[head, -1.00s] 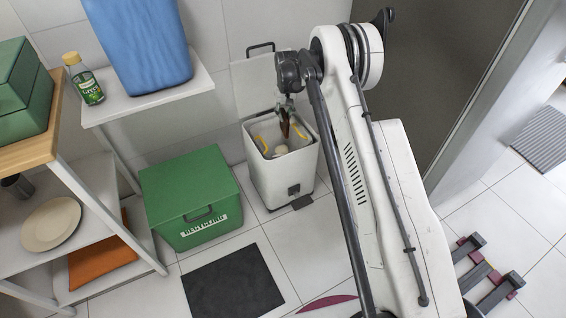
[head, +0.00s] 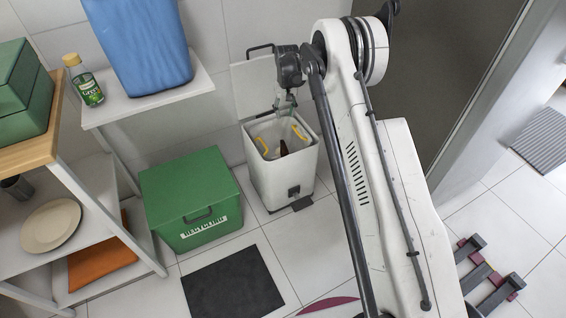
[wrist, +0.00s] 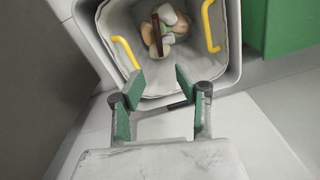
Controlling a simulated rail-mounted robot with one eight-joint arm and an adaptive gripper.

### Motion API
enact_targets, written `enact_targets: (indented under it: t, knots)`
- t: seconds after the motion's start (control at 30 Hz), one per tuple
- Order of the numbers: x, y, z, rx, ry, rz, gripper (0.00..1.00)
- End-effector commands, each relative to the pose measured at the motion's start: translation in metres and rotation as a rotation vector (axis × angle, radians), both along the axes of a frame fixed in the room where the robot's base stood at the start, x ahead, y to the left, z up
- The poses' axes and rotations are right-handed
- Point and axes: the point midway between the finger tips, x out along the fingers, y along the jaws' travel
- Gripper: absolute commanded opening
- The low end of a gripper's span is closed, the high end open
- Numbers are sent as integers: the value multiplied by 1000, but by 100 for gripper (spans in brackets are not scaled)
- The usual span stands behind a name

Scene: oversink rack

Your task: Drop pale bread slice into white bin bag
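The white bin bag (head: 284,130) lines an open white bin on the floor; its two yellow handles show. In the wrist view the bag (wrist: 190,62) holds several food scraps, among them a pale rounded piece (wrist: 167,14). A thin dark brown piece (wrist: 157,36), seen nearly edge-on, lies among the scraps; it shows in the head view (head: 283,148) inside the bin. I cannot tell for sure that it is the pale bread slice. My gripper (wrist: 157,79) is open and empty, above the bin; its green-padded fingers stand apart.
The bin's lid (head: 254,90) stands raised behind it. A green recycling box (head: 190,197) sits left of the bin, and a dark mat (head: 233,284) lies in front of that box. A white shelf (head: 150,101) with a blue container (head: 140,45) is at the upper left.

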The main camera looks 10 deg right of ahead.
Motion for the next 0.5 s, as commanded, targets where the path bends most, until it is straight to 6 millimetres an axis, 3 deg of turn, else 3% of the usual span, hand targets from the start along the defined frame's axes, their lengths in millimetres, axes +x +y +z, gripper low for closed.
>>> enact_targets:
  t: [0.3,0.5]
  knots:
    - [0,-2,63,0,0,0,33]
    - [0,-2,86,0,0,0,33]
